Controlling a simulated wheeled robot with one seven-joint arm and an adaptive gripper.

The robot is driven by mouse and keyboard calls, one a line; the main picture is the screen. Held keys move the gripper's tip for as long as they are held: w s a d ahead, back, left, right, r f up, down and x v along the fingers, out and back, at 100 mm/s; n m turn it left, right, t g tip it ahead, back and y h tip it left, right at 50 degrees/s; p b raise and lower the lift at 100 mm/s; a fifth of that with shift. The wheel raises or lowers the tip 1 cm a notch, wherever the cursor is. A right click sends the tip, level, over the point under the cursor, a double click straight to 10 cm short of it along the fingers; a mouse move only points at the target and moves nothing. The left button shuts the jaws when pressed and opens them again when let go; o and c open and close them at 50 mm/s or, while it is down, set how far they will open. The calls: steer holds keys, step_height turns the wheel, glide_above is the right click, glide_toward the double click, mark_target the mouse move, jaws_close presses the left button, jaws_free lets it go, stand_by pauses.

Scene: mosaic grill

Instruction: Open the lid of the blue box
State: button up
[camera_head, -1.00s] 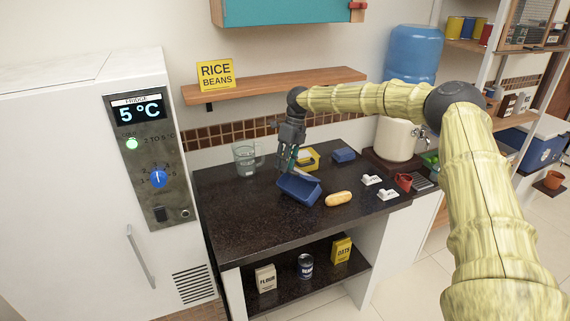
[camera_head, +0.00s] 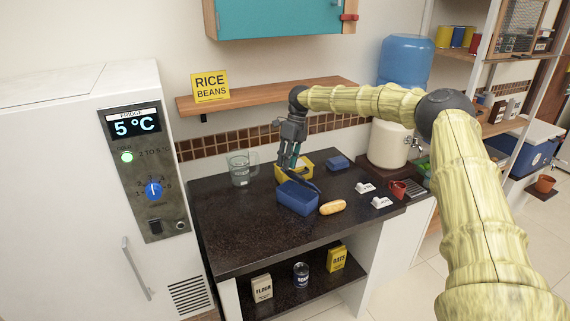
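The blue box (camera_head: 297,200) stands on the dark counter, with its front wall facing me. A darker blue flap-like part, which looks like its lid (camera_head: 312,185), shows at its back right edge, and it seems raised or swung back from the box. The picture is too small to be sure of its angle. My gripper (camera_head: 289,164) points down just behind and above the box's back edge. Its fingers are close to the lid, and I cannot tell whether they touch it or how far apart they are.
A yellow container (camera_head: 293,167) sits right behind the box. A glass jug (camera_head: 240,169) is to the left, a bread roll (camera_head: 332,207) to the right. A small blue block (camera_head: 338,162), white pieces (camera_head: 381,202) and a red mug (camera_head: 397,189) lie farther right. The counter's front left (camera_head: 235,230) is clear.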

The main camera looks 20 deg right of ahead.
steer(key=w+d+r+p, duration=0.2)
steer(key=d+r, duration=0.2)
steer(key=d, duration=0.1)
steer(key=shift+r, duration=0.25)
stand_by(0.7)
stand_by(0.3)
steer(key=v, duration=1.2)
steer(key=shift+w+d, duration=0.1)
